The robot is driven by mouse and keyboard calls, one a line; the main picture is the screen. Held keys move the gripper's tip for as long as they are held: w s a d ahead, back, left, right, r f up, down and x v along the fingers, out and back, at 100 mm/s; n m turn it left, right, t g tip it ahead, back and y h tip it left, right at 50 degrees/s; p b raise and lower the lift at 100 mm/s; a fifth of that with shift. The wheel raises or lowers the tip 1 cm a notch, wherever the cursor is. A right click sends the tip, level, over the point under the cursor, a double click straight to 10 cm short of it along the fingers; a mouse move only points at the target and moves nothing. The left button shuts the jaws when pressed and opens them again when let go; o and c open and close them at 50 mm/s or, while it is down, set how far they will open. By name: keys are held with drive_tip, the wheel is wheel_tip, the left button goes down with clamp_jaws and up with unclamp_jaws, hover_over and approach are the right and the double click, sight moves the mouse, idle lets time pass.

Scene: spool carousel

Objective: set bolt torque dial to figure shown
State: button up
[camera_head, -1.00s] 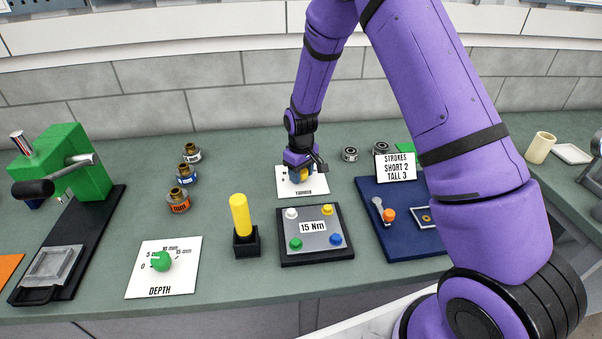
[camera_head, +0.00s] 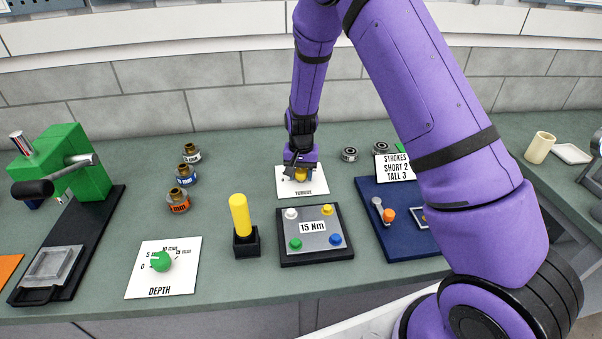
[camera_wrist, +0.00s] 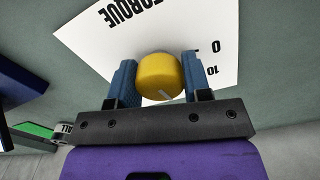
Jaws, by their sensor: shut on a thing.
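The yellow torque dial (camera_wrist: 160,75) sits on a white card (camera_wrist: 98,48) marked TORQUE, with "0" and "10" readable in the wrist view. The other scale marks are hidden. My gripper (camera_wrist: 161,82) is shut on the dial, one blue finger on each side. A light pointer line shows on the dial's edge, on the side toward my gripper. In the head view my gripper (camera_head: 299,176) comes down from above and covers much of the dial; the card (camera_head: 319,186) lies around it. A plate (camera_head: 291,230) with coloured bolts bears a "15 Nm" label (camera_head: 312,227).
A green DEPTH dial (camera_head: 161,262), a yellow-handled tool (camera_head: 240,218) in a black block, and a green press (camera_head: 75,165) stand to the left. A blue tray (camera_head: 386,238) and a STROKES sign (camera_head: 396,168) are at right, partly behind my arm.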

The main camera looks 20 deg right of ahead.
sight(301, 170)
drive_tip(key=shift+m, duration=0.8)
drive_tip(key=o, duration=0.9)
drive_tip(key=shift+r, duration=0.1)
wheel_tip(301, 170, up, 11)
drive_tip(key=shift+f, duration=0.2)
